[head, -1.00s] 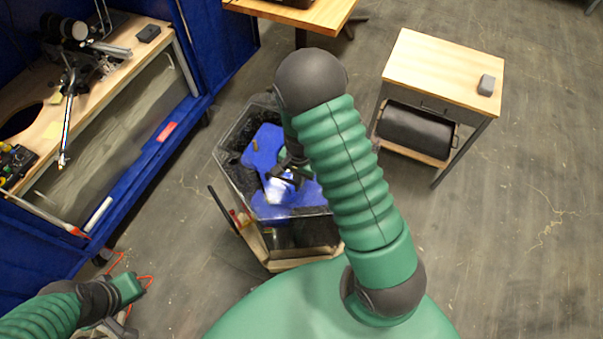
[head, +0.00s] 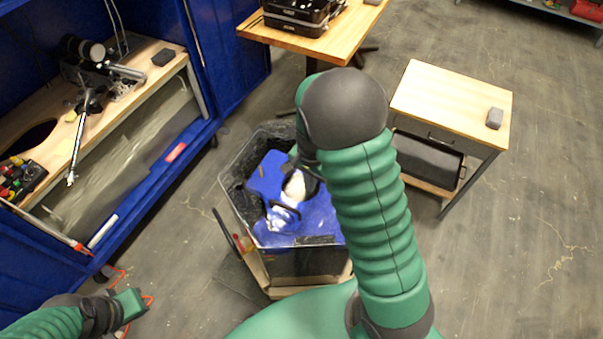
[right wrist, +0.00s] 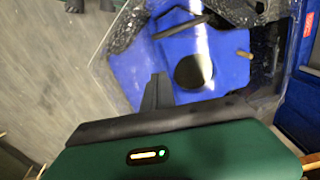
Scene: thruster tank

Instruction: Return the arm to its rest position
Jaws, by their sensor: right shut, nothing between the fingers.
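The tank (head: 240,190) is a dark-rimmed, many-sided tub with a bright blue inside, at the middle of the head view. My right arm reaches over it from the lower right, elbow raised. My right gripper (head: 285,209) is over the blue inside, its dark fingers small and partly hidden by the arm. In the right wrist view the gripper (right wrist: 157,92) shows as dark fingers together, with nothing between them, in front of the blue surface (right wrist: 130,70). My left gripper (head: 125,308) is at the lower left; its fingers cannot be made out.
A blue-framed workbench (head: 150,90) stands at the left. A small wooden table (head: 450,100) with a grey block (head: 494,118) stands at the right. Another table (head: 340,30) carries a black case (head: 300,12) at the back. The floor at the right is clear.

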